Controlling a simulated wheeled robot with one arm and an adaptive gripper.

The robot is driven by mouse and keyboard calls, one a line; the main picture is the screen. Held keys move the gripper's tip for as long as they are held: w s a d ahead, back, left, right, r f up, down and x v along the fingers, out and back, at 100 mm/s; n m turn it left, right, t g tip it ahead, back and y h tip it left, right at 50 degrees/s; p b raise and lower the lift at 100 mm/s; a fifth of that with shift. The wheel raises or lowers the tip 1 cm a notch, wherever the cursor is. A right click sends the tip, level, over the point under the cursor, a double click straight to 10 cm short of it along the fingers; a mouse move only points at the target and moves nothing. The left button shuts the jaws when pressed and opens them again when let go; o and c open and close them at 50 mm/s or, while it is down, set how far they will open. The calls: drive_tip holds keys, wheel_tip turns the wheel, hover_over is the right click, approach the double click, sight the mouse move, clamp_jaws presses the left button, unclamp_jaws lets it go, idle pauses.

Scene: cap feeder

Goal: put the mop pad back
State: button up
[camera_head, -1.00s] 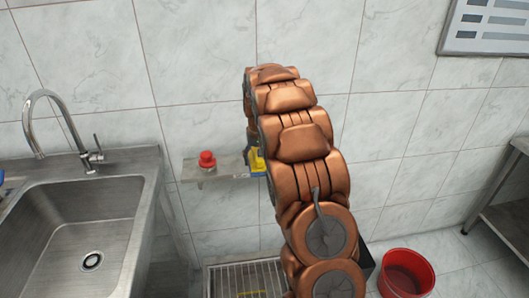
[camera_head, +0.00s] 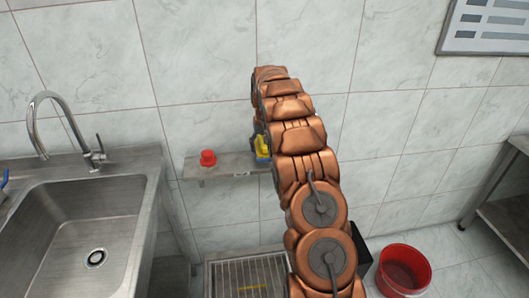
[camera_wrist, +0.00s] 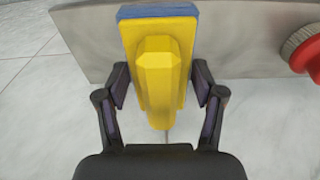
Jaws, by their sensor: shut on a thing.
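The mop pad (camera_wrist: 157,33) shows in the wrist view as a yellow block with a blue layer along its far edge and a faceted yellow grip on it. My gripper (camera_wrist: 160,88) is shut on this yellow part, one finger on each side. In the head view the yellow and blue mop pad (camera_head: 262,147) is at the right part of the small wall shelf (camera_head: 222,170), partly hidden by my arm. In the wrist view its blue end overlaps the grey shelf (camera_wrist: 245,50). I cannot tell whether it touches the shelf.
A steel sink (camera_head: 60,235) with a tap is at the left. A metal grate (camera_head: 240,280) lies below, and a red bucket (camera_head: 404,270) is on the floor at the right. The tiled wall is behind.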

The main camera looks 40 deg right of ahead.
drive_tip(key=shift+d, duration=0.1)
drive_tip(key=shift+f, duration=0.2)
wheel_tip(320, 180, down, 2)
drive_tip(key=shift+f+p, duration=0.25)
drive_tip(key=shift+p, duration=0.65)
drive_tip(key=shift+f, duration=0.35)
drive_tip(key=shift+f, duration=0.1)
drive_tip(key=o, duration=1.5)
drive_tip(key=shift+o, duration=0.2)
